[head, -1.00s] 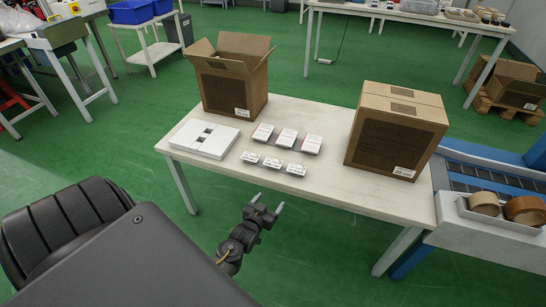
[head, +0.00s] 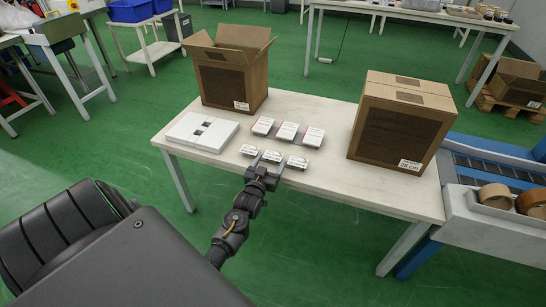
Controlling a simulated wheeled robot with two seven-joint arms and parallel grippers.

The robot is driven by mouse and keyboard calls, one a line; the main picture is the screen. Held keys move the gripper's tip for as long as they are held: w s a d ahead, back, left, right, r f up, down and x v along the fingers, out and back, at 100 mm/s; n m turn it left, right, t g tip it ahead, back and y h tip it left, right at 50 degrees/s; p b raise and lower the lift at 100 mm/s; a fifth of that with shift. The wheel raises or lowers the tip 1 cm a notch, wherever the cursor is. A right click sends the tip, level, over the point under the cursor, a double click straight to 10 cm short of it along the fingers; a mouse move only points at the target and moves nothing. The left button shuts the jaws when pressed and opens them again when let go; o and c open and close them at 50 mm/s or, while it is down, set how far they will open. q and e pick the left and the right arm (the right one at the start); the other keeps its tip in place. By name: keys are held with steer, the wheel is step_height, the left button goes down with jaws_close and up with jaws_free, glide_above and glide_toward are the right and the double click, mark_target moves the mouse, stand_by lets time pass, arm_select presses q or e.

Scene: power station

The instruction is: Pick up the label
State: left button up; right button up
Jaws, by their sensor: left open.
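Several small white labels lie on the white table (head: 330,187) in two rows. The front row has a left label (head: 249,150), a middle label (head: 272,156) and a right label (head: 297,162). The back row has a left label (head: 263,125), a middle label (head: 287,131) and a right label (head: 313,137). My left gripper (head: 268,164) is open at the table's front edge, its fingertips just in front of the middle front label. I cannot tell whether they touch it. My right gripper does not show.
An open cardboard box (head: 232,75) stands at the back left, with a flat white box (head: 196,131) in front of it. A closed cardboard box (head: 399,120) stands at the right. Tape rolls (head: 495,196) sit on the conveyor side at far right.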

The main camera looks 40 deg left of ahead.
mark_target(274, 154)
arm_select(q)
steer(key=b+x, duration=0.1)
steer(key=x, duration=0.3)
steer(key=shift+w+a, duration=0.15)
steer(key=shift+w, duration=0.1)
steer(key=shift+w+a, duration=0.1)
steer(key=shift+w, duration=0.2)
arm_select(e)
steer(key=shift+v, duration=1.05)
arm_select(q)
steer(key=shift+c, duration=0.2)
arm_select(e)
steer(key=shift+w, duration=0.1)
arm_select(q)
steer(key=c, duration=0.7)
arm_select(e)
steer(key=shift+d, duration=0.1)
